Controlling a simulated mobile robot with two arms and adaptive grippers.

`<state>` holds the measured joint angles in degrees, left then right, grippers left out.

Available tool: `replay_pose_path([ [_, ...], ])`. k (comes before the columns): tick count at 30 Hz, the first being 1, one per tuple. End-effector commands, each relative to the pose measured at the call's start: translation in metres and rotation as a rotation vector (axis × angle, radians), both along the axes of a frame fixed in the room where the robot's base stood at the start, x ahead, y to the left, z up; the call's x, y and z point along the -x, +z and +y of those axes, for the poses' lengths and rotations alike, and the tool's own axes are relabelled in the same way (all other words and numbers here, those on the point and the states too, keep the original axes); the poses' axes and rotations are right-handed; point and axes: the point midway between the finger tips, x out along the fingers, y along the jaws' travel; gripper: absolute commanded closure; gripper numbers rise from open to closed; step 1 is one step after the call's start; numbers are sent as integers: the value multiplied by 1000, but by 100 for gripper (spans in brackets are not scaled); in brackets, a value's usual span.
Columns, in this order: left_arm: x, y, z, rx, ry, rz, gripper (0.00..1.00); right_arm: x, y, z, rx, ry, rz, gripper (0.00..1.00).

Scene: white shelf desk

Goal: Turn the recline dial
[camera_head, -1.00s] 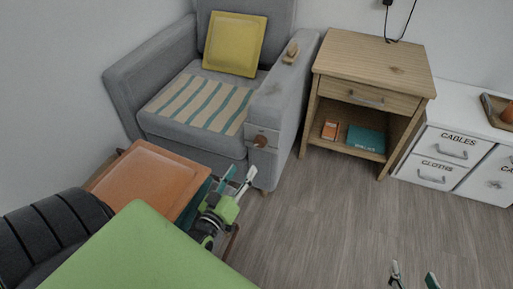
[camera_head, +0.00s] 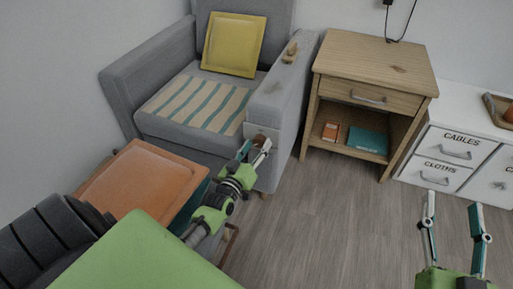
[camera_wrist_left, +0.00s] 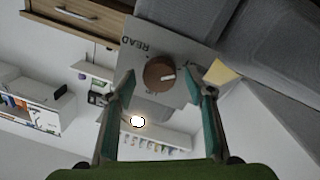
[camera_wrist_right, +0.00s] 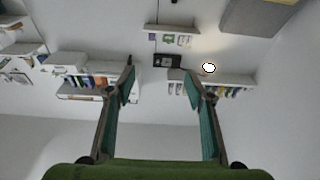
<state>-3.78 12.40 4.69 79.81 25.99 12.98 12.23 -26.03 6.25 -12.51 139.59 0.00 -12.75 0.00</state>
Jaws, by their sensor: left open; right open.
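The recline dial is a round brown knob (camera_wrist_left: 160,74) with a pale pointer mark, on a light plate (camera_wrist_left: 188,57) with lettering such as "READ". In the head view the plate is on the front of the armchair's (camera_head: 283,110) right armrest, and my left gripper (camera_head: 258,148) largely covers the dial. In the left wrist view the dial lies ahead, between the two fingers of my left gripper (camera_wrist_left: 160,85), which is open and not closed on it. My right gripper (camera_head: 453,212) is open and empty, over the floor at the lower right.
An orange-topped stool or table (camera_head: 140,180) stands left of my left arm. A wooden nightstand (camera_head: 375,70) stands right of the armchair, with a white drawer unit (camera_head: 450,150) beyond it. The floor (camera_head: 330,220) between my grippers is clear.

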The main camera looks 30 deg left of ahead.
Motion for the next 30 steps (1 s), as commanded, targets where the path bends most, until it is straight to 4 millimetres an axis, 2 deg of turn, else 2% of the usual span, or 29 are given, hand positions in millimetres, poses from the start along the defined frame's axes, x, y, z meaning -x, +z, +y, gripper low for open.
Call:
replay_pose_path([
  [9, -2, 0, 0, 0, 0, 0, 51, 1, 4, 0, -5, 1, -17, 51],
  [10, -2, 0, 0, 0, 0, 0, 54, 1, 4, 0, -5, 1, -17, 51],
  [14, -2, 0, 0, 0, 0, 0, 88, 1, 4, 0, -5, 1, -16, 51],
  [20, -2, 1, 0, -5, 0, 1, 90, 0, 4, 0, -5, 0, -14, 51],
  [30, -2, 2, 0, -102, 1, 25, 90, 1, -53, -7, 64, -16, 250, 51],
])
